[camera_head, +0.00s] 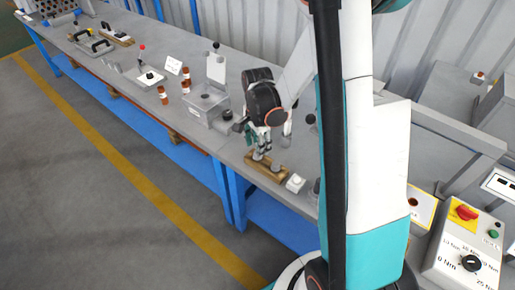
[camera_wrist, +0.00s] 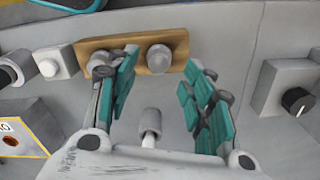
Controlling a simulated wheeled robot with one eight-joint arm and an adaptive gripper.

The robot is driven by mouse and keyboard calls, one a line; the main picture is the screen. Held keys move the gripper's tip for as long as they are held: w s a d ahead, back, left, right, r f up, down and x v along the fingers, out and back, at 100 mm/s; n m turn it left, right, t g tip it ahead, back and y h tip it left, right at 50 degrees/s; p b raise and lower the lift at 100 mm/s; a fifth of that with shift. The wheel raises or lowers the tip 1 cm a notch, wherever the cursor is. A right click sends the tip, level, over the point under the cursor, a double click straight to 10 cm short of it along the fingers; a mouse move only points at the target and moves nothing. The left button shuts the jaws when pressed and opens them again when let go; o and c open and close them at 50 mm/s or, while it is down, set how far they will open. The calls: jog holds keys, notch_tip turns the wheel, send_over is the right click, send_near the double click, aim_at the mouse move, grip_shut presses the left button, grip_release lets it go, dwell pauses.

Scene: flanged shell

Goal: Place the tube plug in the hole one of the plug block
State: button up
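The plug block is a wooden block (camera_wrist: 92,43) on the grey table, also seen in the head view (camera_head: 267,170). Two rounded grey plugs stand on it. One plug (camera_wrist: 159,57) shows between my fingertips in the wrist view; the other plug (camera_wrist: 102,63) is partly behind my left finger. My gripper (camera_wrist: 162,66) is open, its teal pads apart, with no visible contact. In the head view my gripper (camera_head: 264,148) is low over the block's left plug. A grey cylinder (camera_wrist: 151,122) shows near the palm; I cannot tell whether it is mine. No empty hole is visible.
A white block with a button (camera_head: 295,182) stands close to the plug block. A grey box (camera_head: 207,103) and brown-red small bottles (camera_head: 163,94) stand farther left on the table. A control panel (camera_head: 465,240) is at the right. The table's front edge is close to the block.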

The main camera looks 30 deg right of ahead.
notch_tip(320, 180, up, 8)
jog(key=p, duration=0.2)
dwell(1.3)
